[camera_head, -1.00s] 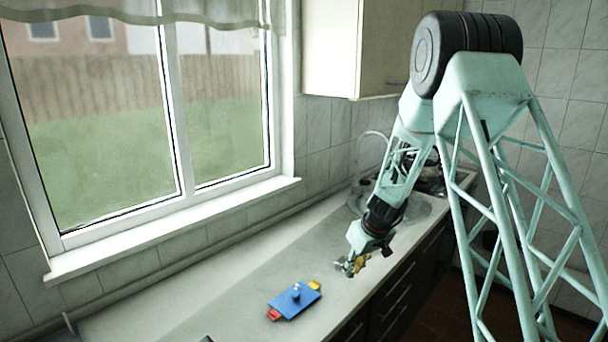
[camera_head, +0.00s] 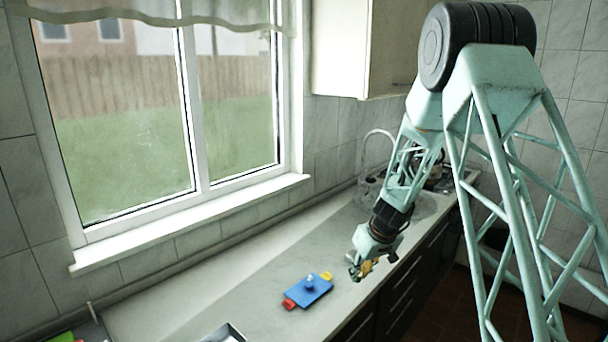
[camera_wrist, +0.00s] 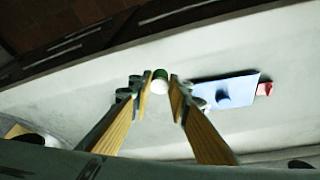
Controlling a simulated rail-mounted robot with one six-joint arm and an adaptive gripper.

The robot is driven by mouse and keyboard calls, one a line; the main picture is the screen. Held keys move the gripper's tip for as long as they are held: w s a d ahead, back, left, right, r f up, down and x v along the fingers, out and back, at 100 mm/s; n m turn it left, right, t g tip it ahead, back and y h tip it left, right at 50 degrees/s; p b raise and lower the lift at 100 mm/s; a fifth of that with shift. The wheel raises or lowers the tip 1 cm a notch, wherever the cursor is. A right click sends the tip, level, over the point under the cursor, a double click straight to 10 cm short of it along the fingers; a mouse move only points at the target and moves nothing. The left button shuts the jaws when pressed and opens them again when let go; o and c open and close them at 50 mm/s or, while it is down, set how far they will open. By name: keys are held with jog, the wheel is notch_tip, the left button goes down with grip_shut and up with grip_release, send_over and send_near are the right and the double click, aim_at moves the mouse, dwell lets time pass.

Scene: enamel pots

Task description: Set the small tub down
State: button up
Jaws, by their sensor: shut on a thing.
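A small white tub with a green part (camera_wrist: 159,82) sits between the fingertips of my gripper in the wrist view. My gripper (camera_wrist: 156,87) is shut on it, one wood-coloured finger on each side. In the head view my gripper (camera_head: 360,270) hangs at the front part of the grey counter (camera_head: 262,292), and the tub cannot be made out there. I cannot tell whether the tub touches the counter.
A blue rectangular lid-like piece (camera_head: 309,293) with a knob and red and yellow ends lies left of my gripper; it also shows in the wrist view (camera_wrist: 222,90). A tray (camera_head: 228,333) is at the bottom edge. The sink (camera_head: 425,207) lies behind my arm.

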jog(key=s+d+r+m+h, duration=0.1)
jog(key=s+d+m, duration=0.3)
jog(key=s+d, duration=0.4)
jog(key=s, duration=0.2)
jog(key=shift+s+d+h, duration=0.3)
jog(key=shift+s+d, duration=0.1)
dwell(0.5)
jog(key=shift+f+b, duration=0.8)
jog(key=shift+b, duration=0.05)
jog(key=shift+a+r, duration=0.15)
jog(key=shift+a, duration=0.1)
